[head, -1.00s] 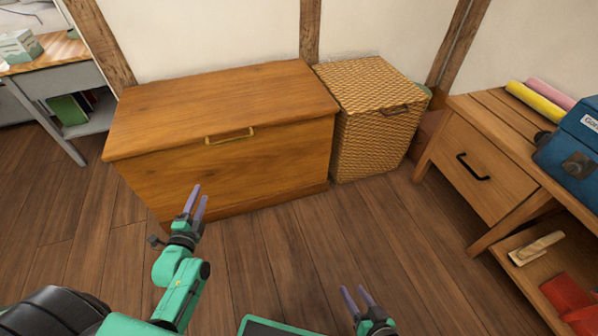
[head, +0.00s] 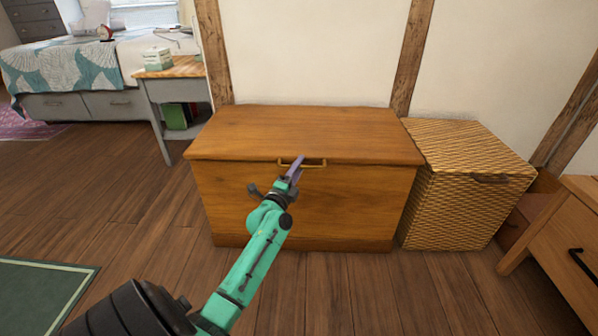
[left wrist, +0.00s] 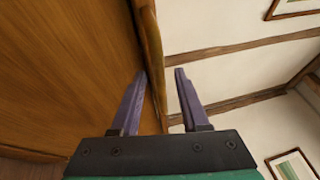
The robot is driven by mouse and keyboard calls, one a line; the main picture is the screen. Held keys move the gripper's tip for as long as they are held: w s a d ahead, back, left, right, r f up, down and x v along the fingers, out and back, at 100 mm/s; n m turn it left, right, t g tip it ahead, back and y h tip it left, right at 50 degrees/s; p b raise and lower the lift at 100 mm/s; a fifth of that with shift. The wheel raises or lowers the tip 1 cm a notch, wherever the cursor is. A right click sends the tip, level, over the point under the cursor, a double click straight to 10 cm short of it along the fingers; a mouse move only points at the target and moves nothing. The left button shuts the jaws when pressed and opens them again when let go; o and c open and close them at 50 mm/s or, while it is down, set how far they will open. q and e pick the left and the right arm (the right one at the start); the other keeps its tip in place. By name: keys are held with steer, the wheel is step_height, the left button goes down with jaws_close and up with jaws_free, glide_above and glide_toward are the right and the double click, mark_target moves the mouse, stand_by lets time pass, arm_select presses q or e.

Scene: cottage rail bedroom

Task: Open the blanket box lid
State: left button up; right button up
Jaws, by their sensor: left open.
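The wooden blanket box (head: 310,205) stands against the wall in the head view, with its flat lid (head: 310,130) closed. A brass-coloured handle (head: 316,164) is at the middle of the lid's front edge. My left gripper (head: 299,164) is open in front of the box, its purple fingertips at the handle and covering part of it. In the left wrist view its two fingers (left wrist: 163,72) are apart, with the box's wooden front (left wrist: 60,70) on the left. The left finger is close to a wooden edge; I cannot tell whether it touches. My right gripper is out of view.
A wicker basket (head: 465,195) stands close to the box's right side, with a wooden drawer unit (head: 570,235) further right. A grey side table (head: 172,92) and a bed (head: 85,70) are at the back left. The floor in front of the box is clear.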

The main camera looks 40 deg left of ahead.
arm_select(q)
jaws_close()
steer(key=shift+f, duration=0.1)
stand_by(1.3)
